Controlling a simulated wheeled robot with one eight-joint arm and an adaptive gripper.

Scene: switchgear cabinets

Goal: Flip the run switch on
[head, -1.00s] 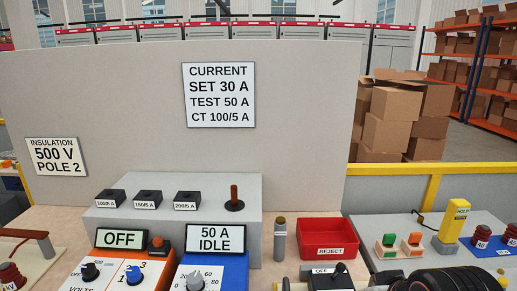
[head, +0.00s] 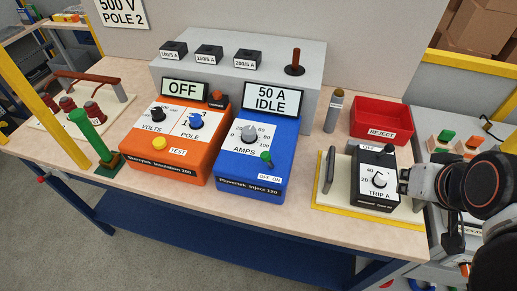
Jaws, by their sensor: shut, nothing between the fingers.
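The blue tester (head: 250,185) stands mid-bench. Its display (head: 272,98) reads "50 A IDLE". A small green-tipped switch (head: 266,157) stands at its lower right, just above a label reading "OFF ON"; its exact lean is too small to tell. The AMPS dial (head: 249,134) is on the same face. My gripper (head: 404,181) is at the right, beside the black TRIP A relay (head: 375,177), well to the right of the switch. It is shut and empty. I cannot tell whether it touches the relay.
The orange insulation tester (head: 165,160) is left of the blue one, its display reading "OFF". A grey block (head: 225,70) with several black sockets stands behind. A red reject bin (head: 380,116) is behind the relay. A green post (head: 92,135) stands left. The front bench strip is clear.

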